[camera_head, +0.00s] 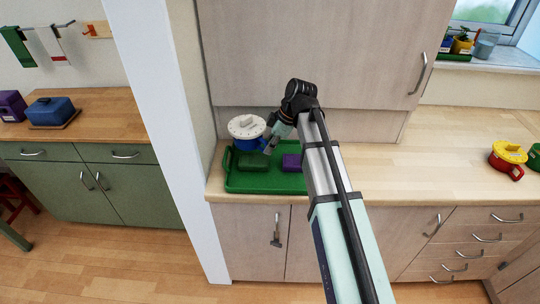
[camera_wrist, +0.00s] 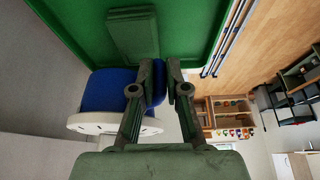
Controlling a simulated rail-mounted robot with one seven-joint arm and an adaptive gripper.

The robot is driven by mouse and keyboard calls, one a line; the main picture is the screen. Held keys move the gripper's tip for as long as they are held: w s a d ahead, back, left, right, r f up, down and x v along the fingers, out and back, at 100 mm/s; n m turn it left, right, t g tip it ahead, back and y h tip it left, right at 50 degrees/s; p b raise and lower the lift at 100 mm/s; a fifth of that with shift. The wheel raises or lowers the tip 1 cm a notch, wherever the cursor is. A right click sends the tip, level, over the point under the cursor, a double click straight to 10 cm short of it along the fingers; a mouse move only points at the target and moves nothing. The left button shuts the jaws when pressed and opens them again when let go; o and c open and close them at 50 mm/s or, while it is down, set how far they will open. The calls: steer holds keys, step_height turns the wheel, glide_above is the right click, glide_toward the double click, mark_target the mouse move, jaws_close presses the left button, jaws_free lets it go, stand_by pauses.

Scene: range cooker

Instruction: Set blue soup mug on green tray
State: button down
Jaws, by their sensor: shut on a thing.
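The blue soup mug (camera_head: 243,144) has a white lid and appears upright at the back left of the green tray (camera_head: 232,184) on the counter. I cannot tell whether its base touches the tray. My gripper (camera_head: 268,147) is at the mug's right side. In the wrist view, my gripper (camera_wrist: 168,82) is shut on the mug's handle, with the blue body (camera_wrist: 103,88) and white lid to the left. The green tray (camera_wrist: 190,20) fills the top of that view.
A green box (camera_head: 253,162) and a purple box (camera_head: 291,161) lie on the tray. A red mug with a yellow lid (camera_head: 508,157) stands far right. A wall panel (camera_head: 160,110) borders the counter's left. The counter's middle right is clear.

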steer(key=shift+f+p, duration=0.65)
steer(key=shift+f, duration=2.1)
steer(key=c, duration=1.2)
jaws_free()
steer(key=shift+r, duration=0.1)
steer(key=b+v, duration=0.3)
steer(key=v, duration=0.8)
steer(key=shift+d+r, duration=0.25)
steer(key=shift+r, duration=0.1)
